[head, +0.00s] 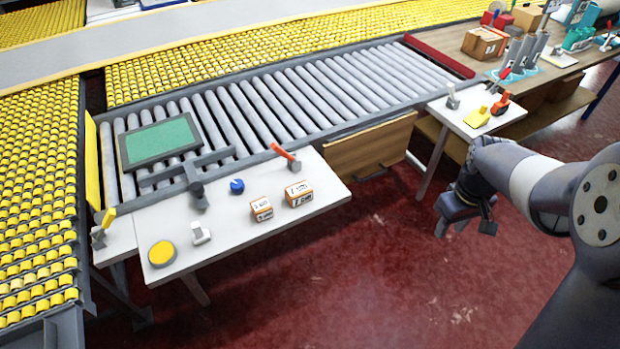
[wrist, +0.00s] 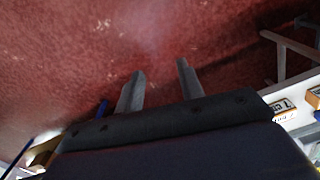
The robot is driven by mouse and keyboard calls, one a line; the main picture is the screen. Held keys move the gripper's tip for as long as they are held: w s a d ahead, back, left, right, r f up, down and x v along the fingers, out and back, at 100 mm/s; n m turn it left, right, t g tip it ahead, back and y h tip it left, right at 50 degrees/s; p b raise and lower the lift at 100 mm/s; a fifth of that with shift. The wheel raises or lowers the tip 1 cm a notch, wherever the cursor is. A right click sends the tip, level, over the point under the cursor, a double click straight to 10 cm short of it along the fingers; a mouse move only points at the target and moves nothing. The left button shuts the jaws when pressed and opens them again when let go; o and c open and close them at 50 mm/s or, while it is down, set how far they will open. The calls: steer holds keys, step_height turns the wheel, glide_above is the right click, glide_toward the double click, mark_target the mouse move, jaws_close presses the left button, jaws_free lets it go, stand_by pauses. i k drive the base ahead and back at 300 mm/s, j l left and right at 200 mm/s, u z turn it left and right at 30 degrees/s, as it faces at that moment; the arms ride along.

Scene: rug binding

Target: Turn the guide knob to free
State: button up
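A grey guide frame (head: 215,158) lies across the rollers at the left, beside a green panel with a dark rim (head: 160,141). A dark knob-like part (head: 197,190) stands at the guide's near end, at the white table's back edge. A round blue knob (head: 237,186) sits on the white table to its right. I cannot tell which is the guide knob, nor its setting. My gripper (head: 464,228) hangs over the red floor at the right, well away from both. In the wrist view my gripper (wrist: 160,68) has its two fingers apart with nothing between them.
The white table (head: 225,228) holds two small boxes (head: 298,193), a yellow disc (head: 162,253), a white switch-like part (head: 201,233) and a red-handled lever (head: 287,156). A smaller white table (head: 468,128) stands behind my gripper. The red floor (head: 350,270) between is clear.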

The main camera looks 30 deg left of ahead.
mark_target(238, 185)
steer(key=j+u, duration=0.3)
steer(key=j, duration=0.15)
steer(key=i+j+u, duration=0.15)
steer(key=j+u, duration=0.2)
steer(key=i+j+u, duration=0.3)
steer(key=j, duration=0.55)
